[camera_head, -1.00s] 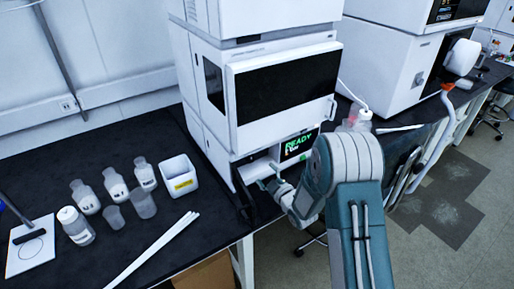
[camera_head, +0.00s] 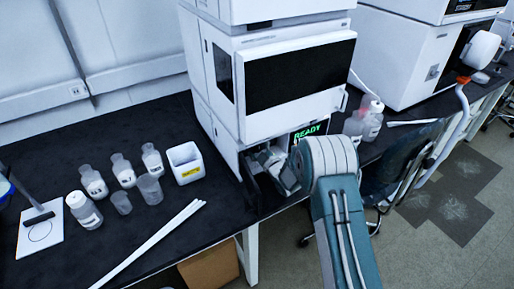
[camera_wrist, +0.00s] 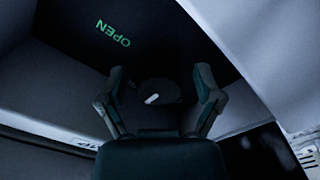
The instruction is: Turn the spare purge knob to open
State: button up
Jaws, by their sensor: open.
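In the wrist view a dark round knob (camera_wrist: 163,91) with a short white mark shows on a black panel (camera_wrist: 75,22). Green lettering "OPEN" stands on the panel, turned around in this view; fainter lettering beside the knob is too dim to read. My gripper (camera_wrist: 160,76) is open, one finger on each side of the knob in this view. I cannot tell whether either finger touches it. In the head view my wrist reaches into the low front bay of the white instrument stack (camera_head: 223,130), hiding the knob. A small display (camera_head: 309,131) there reads "READY" in green.
Pale walls close in around my gripper in the wrist view. On the black bench (camera_head: 60,150) left of the stack are several bottles, two cups, a white bin (camera_head: 185,163) and white rods (camera_head: 150,243). Bottles (camera_head: 366,122) and a chair (camera_head: 400,160) are at the right.

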jog(key=shift+a, duration=0.1)
jog(key=c, duration=1.2)
jog(key=shift+o, duration=0.2)
jog(key=shift+m, duration=0.3)
jog(key=m, duration=0.3)
jog(key=shift+m, duration=0.4)
jog(key=m, duration=0.4)
jog(key=shift+m, duration=0.3)
jog(key=m, duration=0.4)
jog(key=shift+m, duration=2.5)
jog(key=shift+f, duration=0.1)
